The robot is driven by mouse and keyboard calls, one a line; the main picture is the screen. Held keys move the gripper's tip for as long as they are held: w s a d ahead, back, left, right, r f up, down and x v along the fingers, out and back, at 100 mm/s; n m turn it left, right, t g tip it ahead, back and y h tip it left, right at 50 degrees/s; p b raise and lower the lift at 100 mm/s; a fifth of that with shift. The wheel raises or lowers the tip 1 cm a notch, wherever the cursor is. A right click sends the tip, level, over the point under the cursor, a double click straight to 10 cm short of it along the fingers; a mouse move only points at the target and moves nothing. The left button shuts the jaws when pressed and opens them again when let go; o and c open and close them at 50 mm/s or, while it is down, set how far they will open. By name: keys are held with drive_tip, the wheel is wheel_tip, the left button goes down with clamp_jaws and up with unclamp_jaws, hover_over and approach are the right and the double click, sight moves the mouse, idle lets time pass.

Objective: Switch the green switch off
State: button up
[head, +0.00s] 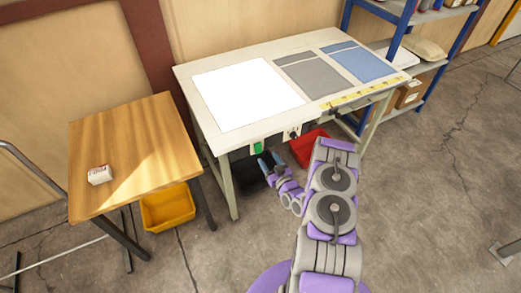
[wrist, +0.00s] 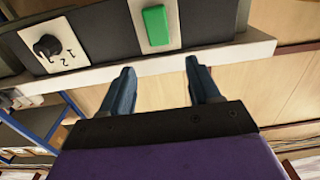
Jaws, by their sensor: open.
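The green switch (head: 258,147) sits on a pale plate on the front edge of the white worktable (head: 217,140). In the wrist view the green switch (wrist: 155,26) shows at the top, just beyond the fingertips and between them in width. Whether it is on or off I cannot tell. My gripper (head: 269,161) is open and empty, close below and slightly right of the switch in the head view. In the wrist view my gripper (wrist: 158,72) has its two blue-grey fingers spread apart, pointing toward the table edge.
A black rotary knob (head: 293,134) marked 1 and 2 is right of the switch; in the wrist view the knob (wrist: 47,46) is left. A red bin (head: 308,148) is under the table. A wooden table (head: 135,140) stands left, with a yellow bin (head: 167,207) below.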

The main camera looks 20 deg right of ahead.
sight(258, 145)
drive_tip(key=w+b, duration=0.1)
drive_tip(key=w, duration=0.7)
drive_tip(key=shift+w+a+f+b, duration=0.1)
drive_tip(key=shift+a+b, duration=0.05)
drive_tip(key=shift+b, duration=0.2)
drive_tip(key=c, duration=1)
drive_tip(key=shift+s+f+t+p, duration=0.25)
drive_tip(key=shift+f+t, duration=0.1)
drive_tip(key=shift+t, duration=0.75)
drive_tip(key=shift+s+f+t+p, duration=0.1)
drive_tip(key=shift+s+f+t, duration=0.15)
drive_tip(key=shift+t, duration=0.85)
drive_tip(key=shift+c, duration=0.2)
drive_tip(key=o, duration=1)
drive_tip(key=shift+o, duration=0.2)
